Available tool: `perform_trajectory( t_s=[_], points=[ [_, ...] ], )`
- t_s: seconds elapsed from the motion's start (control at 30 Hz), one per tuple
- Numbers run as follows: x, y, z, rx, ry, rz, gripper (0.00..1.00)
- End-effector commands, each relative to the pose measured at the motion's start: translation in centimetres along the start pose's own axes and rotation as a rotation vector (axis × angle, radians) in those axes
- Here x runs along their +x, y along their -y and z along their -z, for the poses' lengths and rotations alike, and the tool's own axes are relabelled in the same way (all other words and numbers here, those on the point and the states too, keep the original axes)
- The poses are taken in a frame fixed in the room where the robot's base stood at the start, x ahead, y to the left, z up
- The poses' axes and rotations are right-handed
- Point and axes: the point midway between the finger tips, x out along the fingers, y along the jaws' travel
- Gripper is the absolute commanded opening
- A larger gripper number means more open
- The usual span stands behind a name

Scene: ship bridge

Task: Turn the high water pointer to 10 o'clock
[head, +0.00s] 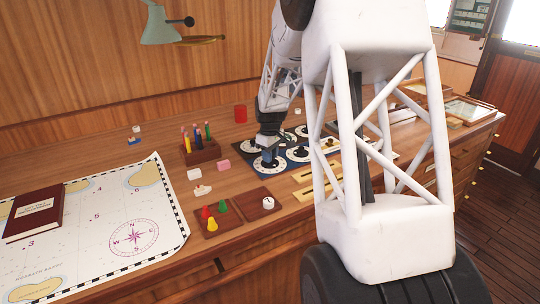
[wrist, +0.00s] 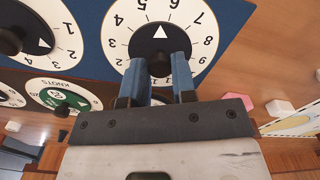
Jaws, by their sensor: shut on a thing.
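My gripper (wrist: 158,82) has its blue fingers shut on the black knob (wrist: 160,40) of a white dial (wrist: 122,45) with numbers round its edge. The white triangle on the knob appears to point to the top of the wrist picture, roughly between 5 and 6. The fingers hide part of the knob and the dial's lower edge. No label naming this dial is readable. In the head view, my gripper (head: 268,153) is down at the front left dial (head: 266,164) of the blue panel (head: 284,168); the knob there is mostly hidden.
Another numbered dial (wrist: 57,42) and a green KNOTS dial (wrist: 62,94) lie close by. A pen rack (head: 202,152), a pink block (head: 223,165), a tray with coloured pieces (head: 212,228) and a chart (head: 90,245) are left of the panel. A red cylinder (head: 240,114) stands behind.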

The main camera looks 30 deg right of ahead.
Motion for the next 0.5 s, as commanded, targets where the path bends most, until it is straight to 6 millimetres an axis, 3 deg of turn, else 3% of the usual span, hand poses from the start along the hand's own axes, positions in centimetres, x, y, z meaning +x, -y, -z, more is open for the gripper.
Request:
perform_trajectory(
  t_s=[0.5],
  points=[
    [-0.01,0.01,0.04,0.488,-0.001,0.000,0.01]
  ],
)
